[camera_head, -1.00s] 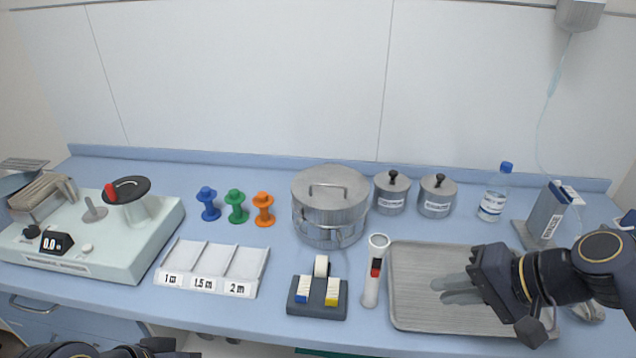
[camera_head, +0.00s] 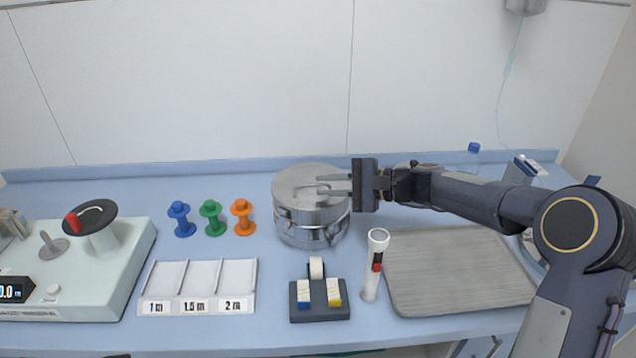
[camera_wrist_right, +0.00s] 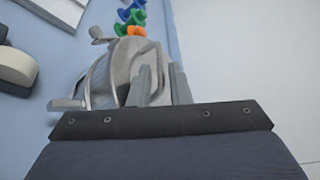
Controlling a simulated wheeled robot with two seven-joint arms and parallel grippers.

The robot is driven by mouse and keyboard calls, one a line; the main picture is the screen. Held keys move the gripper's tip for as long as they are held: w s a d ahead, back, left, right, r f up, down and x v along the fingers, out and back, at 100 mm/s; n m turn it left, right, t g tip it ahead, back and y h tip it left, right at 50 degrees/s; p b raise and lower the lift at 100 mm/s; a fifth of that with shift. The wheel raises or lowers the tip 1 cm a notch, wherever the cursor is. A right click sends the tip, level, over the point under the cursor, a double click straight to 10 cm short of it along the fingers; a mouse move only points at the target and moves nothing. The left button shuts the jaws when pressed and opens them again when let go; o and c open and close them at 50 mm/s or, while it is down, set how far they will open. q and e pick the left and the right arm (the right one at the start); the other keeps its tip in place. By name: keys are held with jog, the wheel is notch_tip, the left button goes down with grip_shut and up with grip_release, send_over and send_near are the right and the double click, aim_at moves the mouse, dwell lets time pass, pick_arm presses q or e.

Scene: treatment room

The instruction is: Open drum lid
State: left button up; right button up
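The metal drum (camera_head: 307,228) stands upright on the blue counter, with its round flat lid (camera_head: 300,180) on top. My right gripper (camera_head: 334,185) is at the right part of the lid, level with its top, fingers pointing left at the lid's handle. A gap shows between the two fingers in the head view and in the right wrist view (camera_wrist_right: 163,84). The handle is largely hidden by the fingers, and I cannot tell whether they touch it. The drum also shows beyond the fingers in the wrist view (camera_wrist_right: 103,80). My left gripper is out of view.
Blue, green and orange spools (camera_head: 211,218) stand left of the drum. A tape dispenser (camera_head: 318,302) and an upright flashlight (camera_head: 373,268) stand in front. The small lidded pots are mostly hidden behind that arm.

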jog(key=shift+x, duration=1.2)
grip_shut()
jog(key=shift+r, duration=0.1)
